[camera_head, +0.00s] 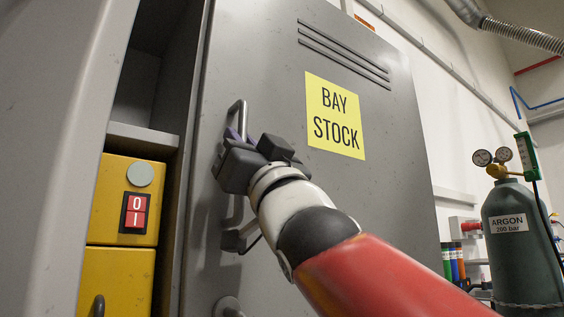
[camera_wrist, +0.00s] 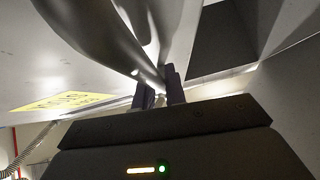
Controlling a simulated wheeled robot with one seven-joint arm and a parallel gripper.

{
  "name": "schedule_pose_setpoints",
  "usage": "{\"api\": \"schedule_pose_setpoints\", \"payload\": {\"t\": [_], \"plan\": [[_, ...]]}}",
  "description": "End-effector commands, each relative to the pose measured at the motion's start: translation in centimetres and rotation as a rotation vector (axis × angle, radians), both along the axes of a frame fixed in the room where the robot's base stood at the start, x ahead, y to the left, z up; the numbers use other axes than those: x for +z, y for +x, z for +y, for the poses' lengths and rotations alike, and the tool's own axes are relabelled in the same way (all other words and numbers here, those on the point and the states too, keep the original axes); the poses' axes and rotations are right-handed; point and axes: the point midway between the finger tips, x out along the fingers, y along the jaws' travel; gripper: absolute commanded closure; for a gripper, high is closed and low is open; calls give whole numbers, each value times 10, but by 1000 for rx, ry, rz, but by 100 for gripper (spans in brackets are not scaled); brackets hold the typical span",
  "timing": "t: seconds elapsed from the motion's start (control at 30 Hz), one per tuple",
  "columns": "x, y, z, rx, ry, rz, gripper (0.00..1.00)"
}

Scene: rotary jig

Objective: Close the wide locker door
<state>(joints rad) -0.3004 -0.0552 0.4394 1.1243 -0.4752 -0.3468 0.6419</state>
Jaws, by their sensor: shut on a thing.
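The wide grey locker door (camera_head: 290,190) stands partly open, with vents at the top and a yellow BAY STOCK label (camera_head: 335,117). The label also shows in the wrist view (camera_wrist: 65,101). A metal bar handle (camera_head: 238,117) runs up the door's left side. My gripper (camera_head: 236,140) is shut on the handle, which crosses between the dark fingers in the wrist view (camera_wrist: 172,85). The fingertips are partly hidden in the head view. The open gap at the door's left edge shows the locker's inside.
Yellow boxes (camera_head: 118,205), one with a red 0/1 switch, stand inside the locker at left. A grey locker panel (camera_head: 50,150) fills the far left. An argon cylinder (camera_head: 520,245) with gauges and several coloured cans (camera_head: 453,262) stand at right.

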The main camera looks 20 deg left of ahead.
Motion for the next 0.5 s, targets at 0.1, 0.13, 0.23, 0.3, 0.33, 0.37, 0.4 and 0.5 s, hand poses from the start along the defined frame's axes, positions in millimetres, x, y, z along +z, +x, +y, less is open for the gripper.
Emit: {"api": "schedule_pose_setpoints", "payload": {"t": [0.1,0.13,0.23,0.3,0.33,0.37,0.4,0.5], "plan": [[0,2,3,4,-3,3,100],[0,2,3,4,-2,4,100],[-1,3,4,4,-4,5,100],[-1,3,4,4,-4,6,100],[-1,3,4,4,-5,7,100],[-1,3,4,4,-5,7,100],[-2,4,4,4,-6,8,86],[-2,4,4,3,-4,8,73]]}}
